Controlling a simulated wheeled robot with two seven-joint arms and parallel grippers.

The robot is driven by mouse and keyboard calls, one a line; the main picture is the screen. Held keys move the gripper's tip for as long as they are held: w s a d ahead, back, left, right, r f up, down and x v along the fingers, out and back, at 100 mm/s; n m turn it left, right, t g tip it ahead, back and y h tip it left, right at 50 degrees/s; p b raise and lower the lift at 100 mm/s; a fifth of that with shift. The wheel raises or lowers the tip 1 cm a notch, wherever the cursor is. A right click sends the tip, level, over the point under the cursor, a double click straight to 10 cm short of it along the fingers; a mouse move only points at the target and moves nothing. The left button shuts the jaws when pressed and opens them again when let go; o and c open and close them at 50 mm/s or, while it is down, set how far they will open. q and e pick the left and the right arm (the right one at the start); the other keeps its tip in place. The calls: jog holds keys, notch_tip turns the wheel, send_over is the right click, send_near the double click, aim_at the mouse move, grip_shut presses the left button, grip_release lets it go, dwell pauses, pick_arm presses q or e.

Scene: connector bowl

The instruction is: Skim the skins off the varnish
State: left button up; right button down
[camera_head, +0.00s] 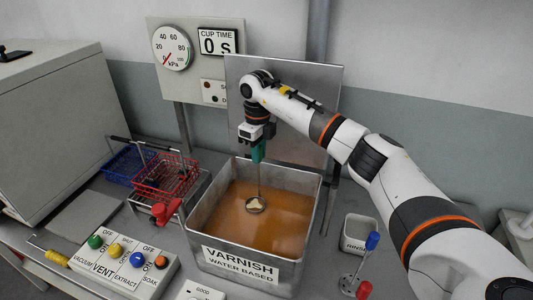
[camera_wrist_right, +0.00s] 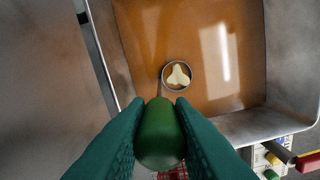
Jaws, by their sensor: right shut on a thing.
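My right gripper (camera_head: 258,151) is above the varnish tank and shut on the green handle of a skimmer (camera_wrist_right: 160,136). The skimmer's thin rod hangs down to a small round head (camera_head: 256,205). A pale, lobed skin (camera_wrist_right: 179,75) lies within the head's rim in the right wrist view. I cannot tell if the head touches the varnish surface. The metal tank (camera_head: 205,247), labelled VARNISH WATER BASED, holds amber-brown varnish (camera_head: 285,215). No other skin shows clearly on the visible surface. My left gripper is not in view.
A red wire basket (camera_head: 165,178) and a blue one (camera_head: 127,165) stand left of the tank. A button panel (camera_head: 122,258) is front left. A white rinse cup (camera_head: 359,232) and a blue-and-red-ended tool (camera_head: 366,256) are at right. A metal plate (camera_head: 285,110) stands behind.

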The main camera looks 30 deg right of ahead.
jog(key=s+a+p, duration=0.1)
jog(key=s, duration=0.4)
jog(key=shift+s+a, duration=0.4)
dwell(0.3)
dwell(0.5)
